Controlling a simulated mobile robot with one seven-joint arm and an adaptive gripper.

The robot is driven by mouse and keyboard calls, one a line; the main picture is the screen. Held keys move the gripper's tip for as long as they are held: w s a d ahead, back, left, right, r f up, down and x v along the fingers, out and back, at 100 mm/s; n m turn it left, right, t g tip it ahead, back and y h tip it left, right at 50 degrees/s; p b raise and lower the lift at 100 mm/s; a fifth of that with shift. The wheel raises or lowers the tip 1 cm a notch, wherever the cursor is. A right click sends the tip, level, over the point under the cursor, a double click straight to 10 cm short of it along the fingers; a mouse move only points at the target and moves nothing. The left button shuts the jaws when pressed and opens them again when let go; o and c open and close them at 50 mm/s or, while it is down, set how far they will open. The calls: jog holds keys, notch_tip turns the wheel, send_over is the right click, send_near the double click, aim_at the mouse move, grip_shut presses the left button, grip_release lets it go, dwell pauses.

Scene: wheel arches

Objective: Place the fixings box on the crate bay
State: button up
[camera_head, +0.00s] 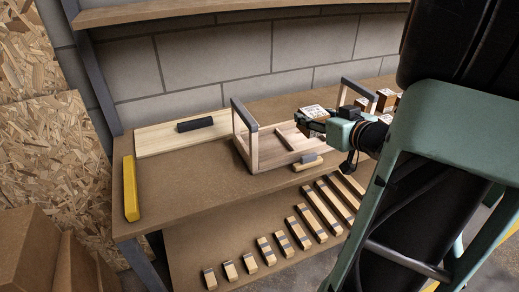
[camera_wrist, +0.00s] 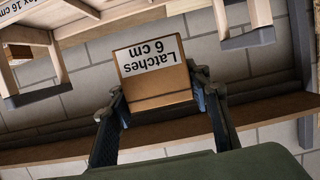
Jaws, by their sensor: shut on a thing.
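The fixings box (camera_wrist: 155,85) is a small brown box, labelled "Latches 6 cm", upside down in the wrist view. My gripper (camera_wrist: 157,97) is shut on it, one finger at each side. In the head view the box (camera_head: 313,112) is at the end of my gripper (camera_head: 322,120), above a wooden carrier (camera_head: 254,152) with grey-topped end frames. The carrier's left floor, with thin wooden strips, looks empty and may be the crate bay. My arm hides part of its right side. I cannot tell the height of the box above the floor.
Other small boxes (camera_head: 386,98) stand to the right, partly behind my arm. A pale board with a dark block (camera_head: 195,124) and a yellow bar (camera_head: 130,188) lie left on the bench (camera_head: 190,188). Several wooden pieces (camera_head: 284,245) lie on the lower shelf.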

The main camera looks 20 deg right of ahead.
jog(key=shift+w+a, duration=0.1)
jog(key=shift+a, duration=0.2)
jog(key=w+a+f+b, duration=0.2)
jog(key=w+f, duration=0.1)
jog(key=w+a+f+b, duration=0.2)
jog(key=w+f, duration=0.1)
jog(key=w, duration=0.1)
jog(key=w+a+f+b, duration=0.2)
jog(key=w+f+b, duration=0.1)
jog(key=w, duration=0.1)
jog(key=shift+w+a, duration=0.15)
jog(key=shift+w, duration=0.1)
jog(key=shift+w+a+f, duration=0.1)
jog(key=shift+w+f, duration=0.05)
jog(key=shift+f, duration=0.15)
jog(key=shift+w+a+f+b, duration=0.15)
jog(key=shift+f+b, duration=0.65)
jog(key=shift+f, duration=0.85)
jog(key=shift+f, duration=0.15)
jog(key=o, duration=1.6)
